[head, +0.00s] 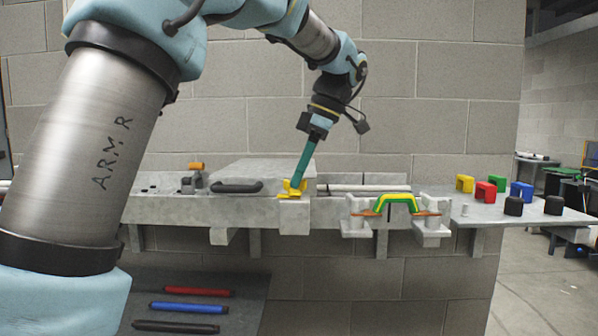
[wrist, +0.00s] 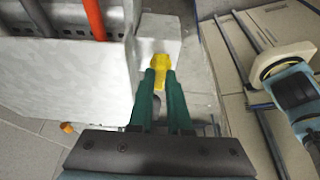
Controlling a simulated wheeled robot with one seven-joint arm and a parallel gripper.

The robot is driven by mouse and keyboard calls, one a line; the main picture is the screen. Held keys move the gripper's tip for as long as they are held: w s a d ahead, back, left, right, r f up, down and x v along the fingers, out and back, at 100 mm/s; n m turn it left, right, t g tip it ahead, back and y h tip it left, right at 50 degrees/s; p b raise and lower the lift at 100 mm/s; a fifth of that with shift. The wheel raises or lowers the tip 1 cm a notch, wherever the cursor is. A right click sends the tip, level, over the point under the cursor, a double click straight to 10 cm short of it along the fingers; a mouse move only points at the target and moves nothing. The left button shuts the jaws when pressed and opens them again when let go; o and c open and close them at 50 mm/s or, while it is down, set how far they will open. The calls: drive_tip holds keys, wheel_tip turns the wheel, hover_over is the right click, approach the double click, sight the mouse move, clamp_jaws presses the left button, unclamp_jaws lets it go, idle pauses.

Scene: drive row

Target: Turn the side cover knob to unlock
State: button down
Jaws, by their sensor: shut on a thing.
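The yellow side cover knob (head: 292,192) sits at the right front corner of the grey cover (head: 265,172), which has a black handle (head: 236,186). My gripper (head: 296,183) reaches down to the knob from above with its long green fingers slanting. In the wrist view, the fingertips (wrist: 160,74) are close together with the yellow knob (wrist: 158,66) between and beyond them. The gripper is shut on the knob. The fingers hide part of it, and its exact turn angle is hard to tell.
Right of the knob, a green and yellow bracket (head: 397,202) with orange tabs stands on the bench front. Several coloured blocks, one of them red (head: 485,191), sit on the right shelf. Red, blue and dark bars, including a blue one (head: 184,308), lie below. A block wall stands behind.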

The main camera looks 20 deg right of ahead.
drive_tip(key=shift+r, duration=0.1)
idle(0.3)
drive_tip(key=c, duration=0.9)
unclamp_jaws()
drive_tip(key=shift+o, duration=0.2)
drive_tip(key=v, duration=1)
drive_tip(key=shift+r, duration=0.35)
drive_tip(key=shift+d, duration=0.1)
